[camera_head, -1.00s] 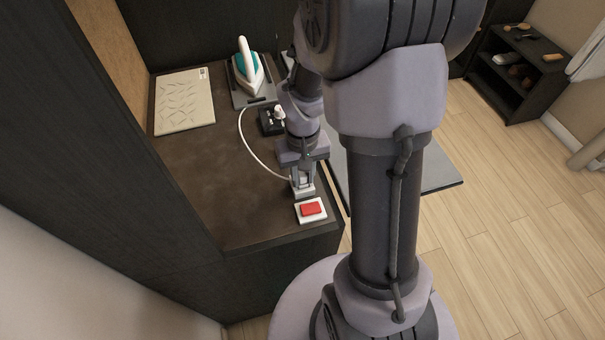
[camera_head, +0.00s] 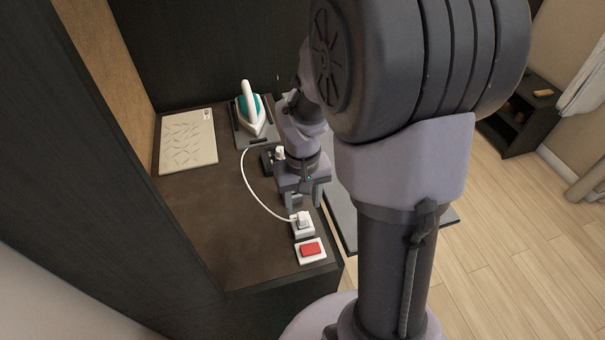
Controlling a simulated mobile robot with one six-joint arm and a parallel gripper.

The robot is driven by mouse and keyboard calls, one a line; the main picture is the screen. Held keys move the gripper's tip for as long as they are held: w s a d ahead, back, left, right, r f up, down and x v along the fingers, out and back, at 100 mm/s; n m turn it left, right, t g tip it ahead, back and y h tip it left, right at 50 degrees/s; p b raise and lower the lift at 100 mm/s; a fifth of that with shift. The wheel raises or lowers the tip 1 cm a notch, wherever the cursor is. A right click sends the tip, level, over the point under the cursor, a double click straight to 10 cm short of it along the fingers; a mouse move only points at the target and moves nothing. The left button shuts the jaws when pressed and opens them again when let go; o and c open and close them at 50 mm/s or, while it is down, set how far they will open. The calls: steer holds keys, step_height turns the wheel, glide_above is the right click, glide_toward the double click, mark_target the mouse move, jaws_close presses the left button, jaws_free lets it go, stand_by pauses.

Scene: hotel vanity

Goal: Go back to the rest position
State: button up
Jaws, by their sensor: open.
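My gripper (camera_head: 303,202) points down over the right part of the dark counter (camera_head: 215,225). Its jaws are open and empty, just behind a white plug (camera_head: 302,219). The plug sits at a white socket (camera_head: 304,231) near the counter's front right, with a white cord running back from it. My arm hides part of the counter's right side.
A white plate with a red switch (camera_head: 311,250) lies in front of the socket. A teal and white iron (camera_head: 250,112) stands on a dark rest at the back. A pale patterned board (camera_head: 188,141) lies at the back left. A dark shelf (camera_head: 520,115) stands far right.

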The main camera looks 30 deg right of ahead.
step_height(320, 180, up, 10)
steer(key=p, duration=0.3)
steer(key=s+a+r+t+y+b, duration=0.1)
steer(key=s+a+r+t+b, duration=0.1)
steer(key=s+a, duration=0.3)
steer(key=s+a+r+m+t+y+b, duration=0.1)
steer(key=s+a+r+t+b, duration=0.2)
steer(key=s+a, duration=0.3)
steer(key=a+r, duration=0.1)
steer(key=a, duration=0.2)
steer(key=shift+a+t, duration=0.25)
steer(key=shift+t, duration=0.15)
